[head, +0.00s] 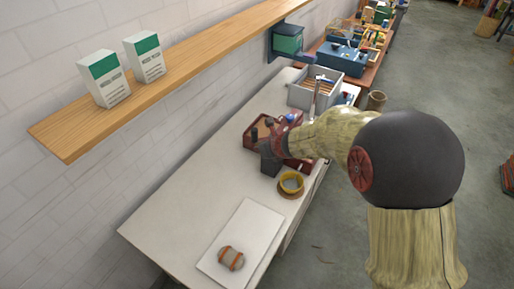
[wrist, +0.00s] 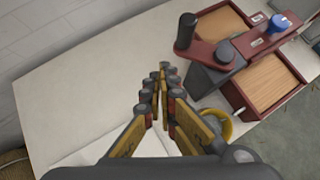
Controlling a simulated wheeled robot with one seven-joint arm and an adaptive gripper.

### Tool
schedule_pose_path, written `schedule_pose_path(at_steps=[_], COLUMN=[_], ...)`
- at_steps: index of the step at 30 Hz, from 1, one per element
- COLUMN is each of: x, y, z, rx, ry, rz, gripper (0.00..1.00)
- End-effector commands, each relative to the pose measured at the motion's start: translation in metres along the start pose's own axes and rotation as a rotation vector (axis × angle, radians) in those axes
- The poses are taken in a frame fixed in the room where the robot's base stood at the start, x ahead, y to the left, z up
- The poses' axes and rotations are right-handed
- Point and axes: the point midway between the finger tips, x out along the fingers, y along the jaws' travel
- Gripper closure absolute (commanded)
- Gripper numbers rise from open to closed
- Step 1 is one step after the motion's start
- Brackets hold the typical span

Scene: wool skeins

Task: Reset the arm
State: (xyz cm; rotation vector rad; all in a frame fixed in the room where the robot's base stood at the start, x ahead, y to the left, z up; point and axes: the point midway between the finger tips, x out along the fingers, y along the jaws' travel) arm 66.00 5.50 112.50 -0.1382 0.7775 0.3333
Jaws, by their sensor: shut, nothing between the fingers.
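My gripper (wrist: 163,88) is in the wrist view, its yellow fingers with dark and red joints closed together and empty. It is above the white worktable (head: 190,185), and nothing is held between the fingertips. In the head view my arm reaches in from the right, and the fingers are hard to make out against the dark and red things there.
A banded skein (head: 231,258) lies on a white board (head: 244,232). A grey crate (head: 302,98) is behind. A wooden shelf (head: 200,70) carries two cartons.

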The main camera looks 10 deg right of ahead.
Motion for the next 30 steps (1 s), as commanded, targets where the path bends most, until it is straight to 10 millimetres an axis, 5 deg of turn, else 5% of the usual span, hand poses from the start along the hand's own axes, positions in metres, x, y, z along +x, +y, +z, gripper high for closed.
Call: schedule_pose_path(at_steps=[9,20,26,30], x=[-0.04,-0.043,-0.046,-0.071], y=[0.01,0.012,0.044,0.077], z=[0.001,0.001,-0.018,-0.041], rx=[0.0,-0.057,-0.437,-0.856], ry=[0.001,-0.001,0.015,0.014], rz=[0.0,0.007,0.123,0.255], gripper=[1.0,1.0,1.0,1.0])
